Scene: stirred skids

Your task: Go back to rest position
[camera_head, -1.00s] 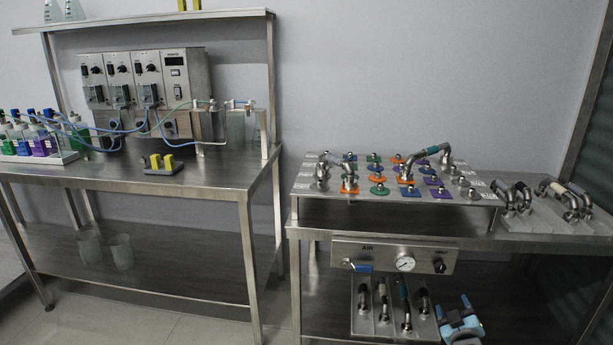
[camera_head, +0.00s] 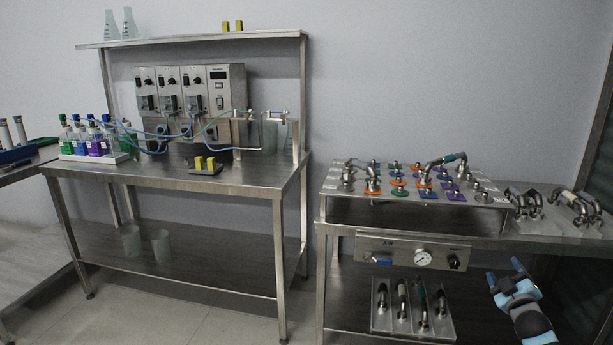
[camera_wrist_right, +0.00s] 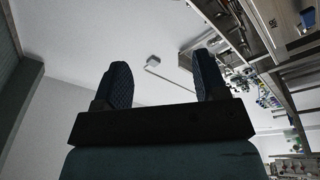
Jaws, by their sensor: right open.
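My right gripper (camera_head: 503,279) shows at the lower right of the head view, in front of the right steel table's lower part. Its two fingers are apart and nothing is between them. In the right wrist view the open fingers (camera_wrist_right: 160,85) point at the ceiling and far wall, with an empty gap. My left gripper is in neither view.
The right steel table (camera_head: 468,237) carries a plate of coloured fittings (camera_head: 335,190) and pipe elbows; a tray of hoses (camera_head: 400,330) sits below. The left steel table (camera_head: 262,185) holds a pump unit (camera_head: 228,100) and bottles (camera_head: 95,143). Floor between the tables is clear.

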